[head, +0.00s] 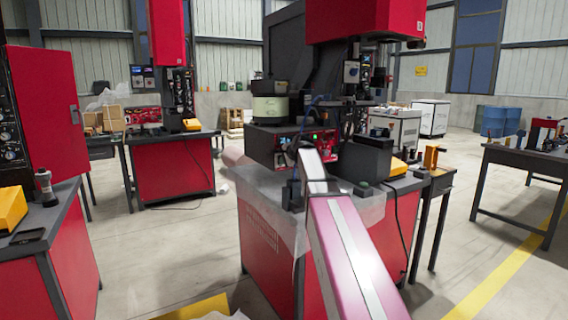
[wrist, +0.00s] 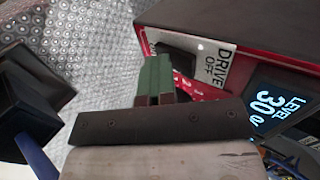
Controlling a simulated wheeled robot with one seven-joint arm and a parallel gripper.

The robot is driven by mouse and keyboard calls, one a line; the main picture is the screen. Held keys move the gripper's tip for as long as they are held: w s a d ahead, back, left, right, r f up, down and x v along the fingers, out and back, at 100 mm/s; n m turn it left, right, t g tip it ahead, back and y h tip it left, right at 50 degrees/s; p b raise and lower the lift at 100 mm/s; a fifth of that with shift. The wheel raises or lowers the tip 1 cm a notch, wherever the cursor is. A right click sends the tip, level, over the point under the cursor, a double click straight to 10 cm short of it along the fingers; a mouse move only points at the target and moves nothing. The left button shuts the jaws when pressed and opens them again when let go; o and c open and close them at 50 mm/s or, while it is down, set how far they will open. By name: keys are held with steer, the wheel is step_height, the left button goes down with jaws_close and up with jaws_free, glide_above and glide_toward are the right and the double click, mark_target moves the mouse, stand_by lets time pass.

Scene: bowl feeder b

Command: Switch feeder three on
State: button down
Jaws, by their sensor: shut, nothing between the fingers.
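A feeder control box (head: 262,146) with a red front stands on the middle bench, under a pale bowl (head: 270,108). In the wrist view its red panel (wrist: 225,62) carries a white plate marked DRIVE and OFF (wrist: 215,62) with a black switch (wrist: 176,54) on it. A lit display reads LEVEL 30 (wrist: 272,108). My gripper (wrist: 154,66) is shut and empty, its green fingertips close beside the switch. I cannot tell whether they touch it. In the head view my arm reaches to the box front and hides part of it. No feeder number is readable.
A dark block (head: 364,158) stands right of the box on the bench. Clear sheeting (head: 262,182) covers the bench's front left part. Another red bench (head: 172,165) stands behind left, and a dark table (head: 520,160) at right. Floor between them is mostly free.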

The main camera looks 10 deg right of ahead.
steer(key=shift+r, duration=0.75)
steer(key=s+f+v, duration=0.1)
steer(key=v, duration=1.2)
steer(key=shift+s+d, duration=0.2)
steer(key=shift+f, duration=0.2)
steer(key=shift+s+d+f+t+y, duration=0.15)
steer(key=shift+s+f+t, duration=0.15)
steer(key=shift+f, duration=0.35)
steer(key=shift+s+f+t+y, duration=0.1)
steer(key=shift+s+f+t, duration=0.1)
steer(key=shift+f+t, duration=0.4)
steer(key=shift+s+d+f+t+y, duration=0.15)
steer(key=shift+s+f+t, duration=0.1)
steer(key=shift+f, duration=0.5)
